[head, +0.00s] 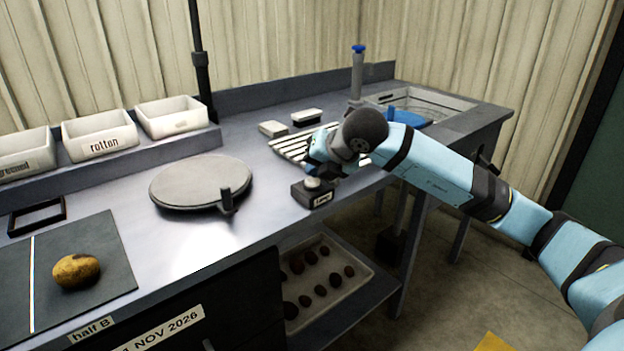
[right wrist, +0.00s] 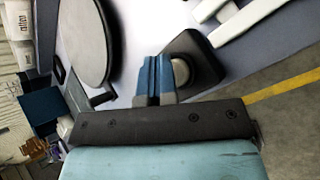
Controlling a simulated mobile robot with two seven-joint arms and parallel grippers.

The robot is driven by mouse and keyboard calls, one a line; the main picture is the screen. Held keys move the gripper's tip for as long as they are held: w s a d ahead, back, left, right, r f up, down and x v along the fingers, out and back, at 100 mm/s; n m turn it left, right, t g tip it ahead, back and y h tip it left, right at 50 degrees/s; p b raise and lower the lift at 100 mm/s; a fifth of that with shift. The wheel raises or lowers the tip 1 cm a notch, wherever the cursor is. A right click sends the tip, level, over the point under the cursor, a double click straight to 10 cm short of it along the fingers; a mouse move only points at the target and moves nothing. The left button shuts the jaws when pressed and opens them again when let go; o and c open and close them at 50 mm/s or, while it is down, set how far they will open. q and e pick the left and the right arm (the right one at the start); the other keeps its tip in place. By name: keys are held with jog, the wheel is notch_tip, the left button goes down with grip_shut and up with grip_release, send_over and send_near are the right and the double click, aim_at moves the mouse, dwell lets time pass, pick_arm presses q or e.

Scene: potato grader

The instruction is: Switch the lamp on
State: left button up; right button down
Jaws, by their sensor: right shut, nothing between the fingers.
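The lamp switch is a small dark box (head: 317,195) with a pale round button (head: 313,183) on top and a white label on its front. It sits near the front edge of the metal bench. My right gripper (head: 322,165) is just behind and above it, partly hidden by my own wrist. In the right wrist view its blue fingers (right wrist: 152,78) are together and empty, close beside the switch's button (right wrist: 181,72) and box (right wrist: 205,58). Whether they touch the button cannot be told. My left gripper is not in view.
A round grey plate (head: 200,182) lies left of the switch. A slatted rack (head: 290,147) and a sink (head: 430,103) are behind and right. A potato (head: 76,271) lies on a dark mat (head: 110,255). White bins (head: 98,136) line the back left.

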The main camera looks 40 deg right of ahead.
aim_at(315, 179)
jog(key=shift+f, duration=0.25)
jog(key=shift+r, duration=0.35)
dwell(0.3)
jog(key=shift+r, duration=0.1)
jog(key=shift+r+p, duration=1.5)
jog(key=shift+r, duration=1.45)
